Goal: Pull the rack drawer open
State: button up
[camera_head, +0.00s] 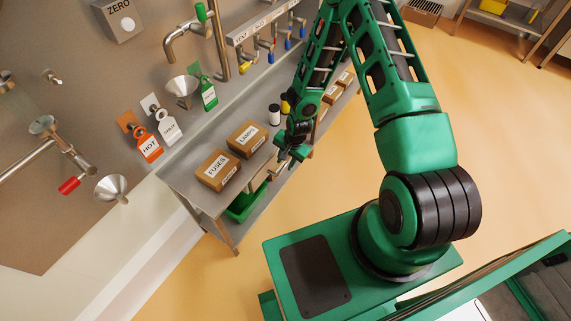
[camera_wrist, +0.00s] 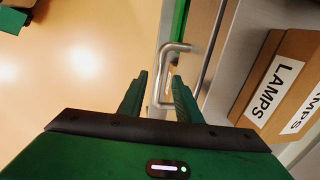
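A bent metal bar handle (camera_wrist: 163,72) shows in the wrist view, at the edge of the grey rack. My gripper (camera_wrist: 158,98) is open, with its two green fingers apart on either side of the handle's lower end. The handle lies nearer the right finger; I cannot tell whether they touch. In the head view my gripper (camera_head: 284,168) is at the bench's front edge, beside the box marked LAMPS. The drawer's body is mostly hidden, and I cannot tell how far it is out.
Boxes marked FUSES (camera_head: 218,170) and LAMPS (camera_head: 247,139) stand on the metal bench (camera_head: 186,177). A green bin (camera_head: 245,203) sits below it. Small bottles (camera_head: 274,114) stand behind my gripper. The orange floor (camera_head: 500,150) is clear to the right.

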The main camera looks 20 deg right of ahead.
jog(key=shift+w+a+f, duration=0.15)
jog(key=shift+w+f, duration=0.05)
jog(key=shift+f, duration=0.9)
jog(key=shift+c, duration=0.3)
